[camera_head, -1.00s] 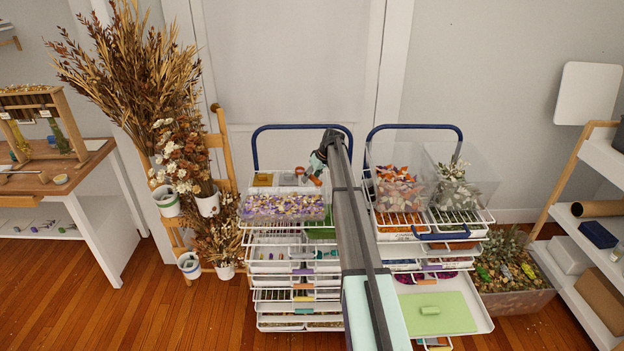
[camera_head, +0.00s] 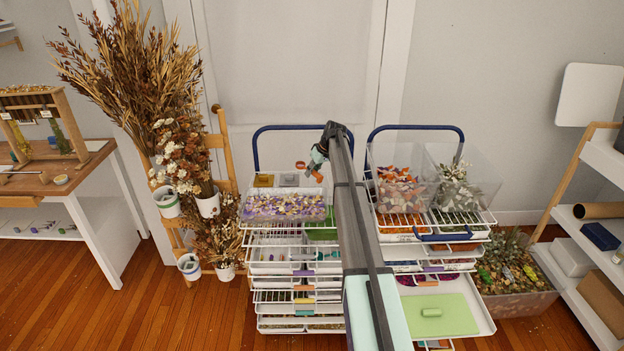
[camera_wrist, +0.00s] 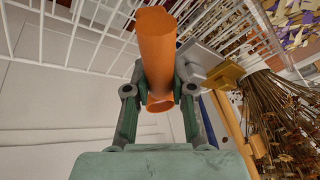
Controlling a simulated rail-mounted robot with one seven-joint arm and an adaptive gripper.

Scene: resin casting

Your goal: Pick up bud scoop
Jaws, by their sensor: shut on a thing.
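An orange cylindrical piece, which I take to be the bud scoop (camera_wrist: 157,50), is between the two green-padded fingers of my gripper (camera_wrist: 160,92) in the wrist view. The fingers touch it from both sides, and its upper part reaches beyond them. In the head view my gripper (camera_head: 317,162) is above the back of the left drawer cart, with small orange-red parts of the scoop (camera_head: 317,176) beside it. The scoop appears clear of the cart top. Its full shape is hidden or too small to tell.
The left cart's top tray (camera_head: 285,207) holds purple and yellow petals, with small boxes (camera_head: 263,180) behind. The right cart carries clear bins of orange petals (camera_head: 398,188) and white flowers (camera_head: 455,190). Dried plants (camera_head: 130,80) stand left. White wire racks (camera_wrist: 70,40) are close in the wrist view.

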